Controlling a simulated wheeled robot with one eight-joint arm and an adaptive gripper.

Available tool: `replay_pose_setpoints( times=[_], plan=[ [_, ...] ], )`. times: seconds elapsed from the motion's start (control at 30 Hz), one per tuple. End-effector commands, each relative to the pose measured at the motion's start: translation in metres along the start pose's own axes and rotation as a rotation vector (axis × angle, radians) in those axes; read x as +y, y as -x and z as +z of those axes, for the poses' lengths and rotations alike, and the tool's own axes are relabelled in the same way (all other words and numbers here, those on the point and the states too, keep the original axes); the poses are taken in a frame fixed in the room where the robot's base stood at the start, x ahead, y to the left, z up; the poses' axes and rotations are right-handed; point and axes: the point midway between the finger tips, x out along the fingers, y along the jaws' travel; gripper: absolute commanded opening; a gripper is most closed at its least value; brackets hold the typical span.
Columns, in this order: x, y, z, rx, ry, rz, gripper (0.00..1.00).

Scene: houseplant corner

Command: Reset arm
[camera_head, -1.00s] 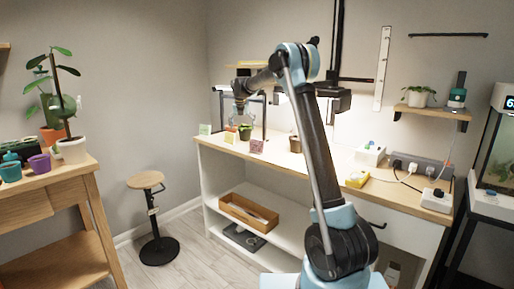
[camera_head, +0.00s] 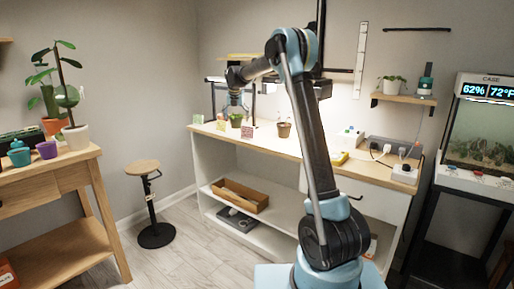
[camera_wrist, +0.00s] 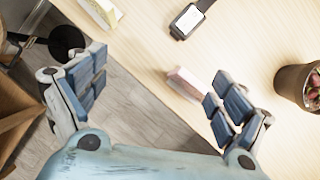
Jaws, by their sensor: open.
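My blue and grey arm rises in front of the white workbench (camera_head: 215,133) in the head view. A pink card (camera_wrist: 185,82) stands on the wooden top beside the right finger. The gripper appears to be above the bench's edge, with floor below the left finger.
A watch-like device (camera_wrist: 187,20) and a brown pot (camera_wrist: 300,88) are on the bench near my gripper. A grow-light frame (camera_head: 213,100) stands close by. A stool (camera_head: 142,167) and a wooden plant table (camera_head: 60,175) are left. A terrarium (camera_head: 480,140) is right.

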Motion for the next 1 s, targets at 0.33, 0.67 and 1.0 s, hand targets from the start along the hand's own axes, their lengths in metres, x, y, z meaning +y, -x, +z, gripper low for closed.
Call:
replay_pose_setpoints(
  times=[0.33, 0.67, 1.0],
  plan=[
    [-0.047, 0.038, -0.027, 0.014, -0.241, -0.01, 0.92],
    [-0.129, 0.092, -0.089, 0.035, -0.676, -0.034, 0.92],
    [-0.206, 0.132, -0.173, 0.05, -1.136, -0.067, 0.92]
  ],
)
